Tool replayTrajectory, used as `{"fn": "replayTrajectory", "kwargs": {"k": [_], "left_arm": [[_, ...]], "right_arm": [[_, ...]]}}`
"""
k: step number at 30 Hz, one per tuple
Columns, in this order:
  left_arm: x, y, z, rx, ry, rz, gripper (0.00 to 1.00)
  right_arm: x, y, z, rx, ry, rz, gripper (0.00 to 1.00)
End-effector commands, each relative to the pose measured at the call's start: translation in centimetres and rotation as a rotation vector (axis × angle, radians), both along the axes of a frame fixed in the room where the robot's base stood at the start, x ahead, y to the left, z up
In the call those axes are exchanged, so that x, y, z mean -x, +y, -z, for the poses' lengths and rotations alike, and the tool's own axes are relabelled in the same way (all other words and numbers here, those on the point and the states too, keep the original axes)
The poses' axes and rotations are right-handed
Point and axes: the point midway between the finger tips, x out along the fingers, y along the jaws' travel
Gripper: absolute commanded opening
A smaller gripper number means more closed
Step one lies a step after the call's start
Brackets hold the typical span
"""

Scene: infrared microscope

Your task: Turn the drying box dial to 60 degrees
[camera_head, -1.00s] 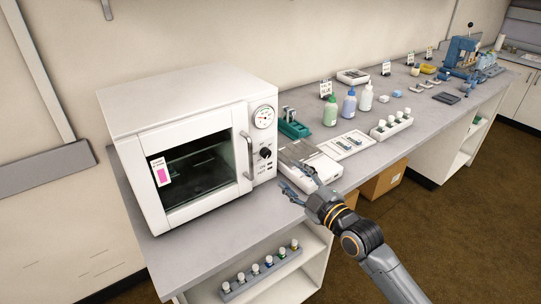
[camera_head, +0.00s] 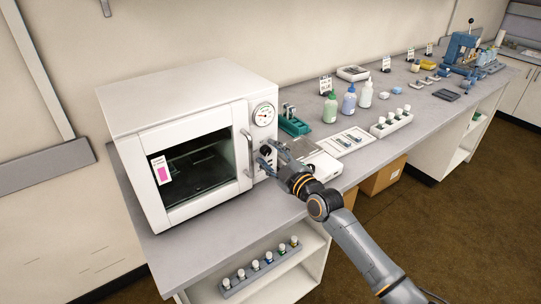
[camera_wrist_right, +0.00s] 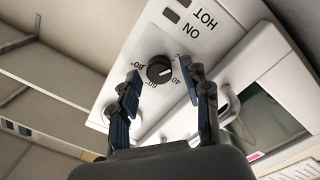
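The white drying box (camera_head: 185,108) stands on the bench at the left, its door shut. Its black dial (camera_head: 265,150) is on the right front panel, below a round gauge (camera_head: 263,115). In the right wrist view the dial (camera_wrist_right: 159,69) is a black knob with a pale pointer mark, ringed by printed numbers that include 40, 60 and 80. My right gripper (camera_head: 270,156) is at the panel; in the right wrist view its fingers (camera_wrist_right: 162,88) are open, one on each side of the dial, with gaps to it. My left gripper is not in view.
The door handle (camera_head: 247,155) stands out just left of the dial. A white flat device (camera_head: 320,168), a teal rack (camera_head: 293,126), several bottles and a white vial rack (camera_head: 391,125) are on the bench to the right. Vials (camera_head: 262,265) stand on the shelf below.

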Motion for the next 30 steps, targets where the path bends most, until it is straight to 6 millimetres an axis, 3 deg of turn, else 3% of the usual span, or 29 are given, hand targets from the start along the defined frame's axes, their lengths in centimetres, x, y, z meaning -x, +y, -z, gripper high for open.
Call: {"fn": "replayTrajectory", "kwargs": {"k": [1, 6, 17, 30], "left_arm": [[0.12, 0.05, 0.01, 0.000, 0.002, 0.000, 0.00], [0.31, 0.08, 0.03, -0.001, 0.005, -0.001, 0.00], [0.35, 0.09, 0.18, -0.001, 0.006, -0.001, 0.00], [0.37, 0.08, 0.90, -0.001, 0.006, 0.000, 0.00]], "right_arm": [[0.01, -0.02, 0.01, 0.000, 0.000, 0.000, 0.32], [0.01, -0.04, 0.02, 0.000, 0.001, 0.001, 0.00], [0.01, -0.05, 0.07, -0.036, 0.028, 0.000, 0.00], [-0.01, -0.07, 0.06, -0.303, 0.221, 0.000, 0.00]]}}
